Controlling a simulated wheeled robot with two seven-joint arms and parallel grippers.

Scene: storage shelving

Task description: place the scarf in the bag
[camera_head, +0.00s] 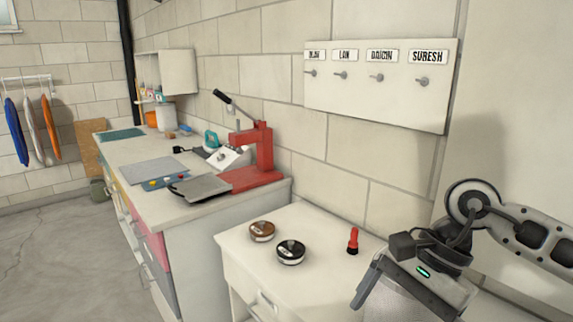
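I cannot pick out a scarf or a bag with certainty. Blue (16,131), white (34,131) and orange (50,127) items hang from a wall rack at the far left; I cannot tell what they are. My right gripper (368,285) is at the lower right, beside the near white cabinet. A pale grey rounded thing (393,306) shows just under it, cut by the frame edge; I cannot tell whether it is held. The fingertips are not clear. My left gripper is out of view.
A red press (257,157) stands on the longer counter behind. A board with named hooks (380,84) is on the wall. Floor at left is clear.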

